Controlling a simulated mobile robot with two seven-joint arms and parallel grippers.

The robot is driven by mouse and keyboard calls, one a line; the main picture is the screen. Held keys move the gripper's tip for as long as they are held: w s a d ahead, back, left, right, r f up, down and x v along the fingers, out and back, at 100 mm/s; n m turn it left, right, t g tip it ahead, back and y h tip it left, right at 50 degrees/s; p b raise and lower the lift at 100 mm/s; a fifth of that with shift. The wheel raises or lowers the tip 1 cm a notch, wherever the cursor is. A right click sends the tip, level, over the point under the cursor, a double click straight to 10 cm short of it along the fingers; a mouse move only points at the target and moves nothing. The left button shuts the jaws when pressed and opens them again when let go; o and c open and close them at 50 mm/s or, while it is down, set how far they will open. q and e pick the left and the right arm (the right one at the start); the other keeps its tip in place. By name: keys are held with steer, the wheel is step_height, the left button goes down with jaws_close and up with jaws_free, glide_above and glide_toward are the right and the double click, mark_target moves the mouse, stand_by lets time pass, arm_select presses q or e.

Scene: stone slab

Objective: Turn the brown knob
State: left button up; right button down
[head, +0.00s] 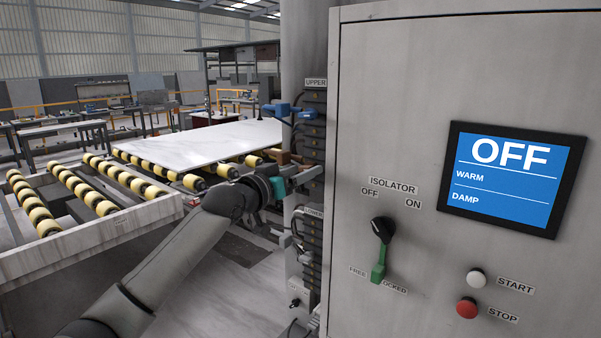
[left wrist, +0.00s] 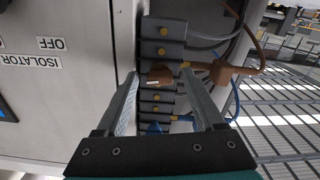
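A brown knob (left wrist: 159,75) sits on a stack of dark grey blocks in the left wrist view. It lies between the tips of my left gripper (left wrist: 158,80), with a gap visible on each side. The fingers are apart and nothing is clamped; I cannot tell the depth between tips and knob. In the head view a small brown part (head: 288,158) shows beside the dark stack, just above my left gripper (head: 279,187), whose fingertips are hard to make out. My right gripper is not in view.
A brown fitting with a cable (left wrist: 225,72) sits beside the stack. Blue fittings (head: 278,109) are higher up. The cabinet (head: 400,130) stands right, with an isolator switch (head: 382,230) and an OFF screen (head: 512,178). A white slab (head: 205,140) lies on rollers behind.

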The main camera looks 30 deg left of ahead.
arm_select(q)
steer(key=s+a+b, duration=0.1)
steer(key=s+b, duration=0.3)
steer(key=s, duration=1.1)
stand_by(0.3)
steer(key=shift+s, duration=0.1)
stand_by(0.4)
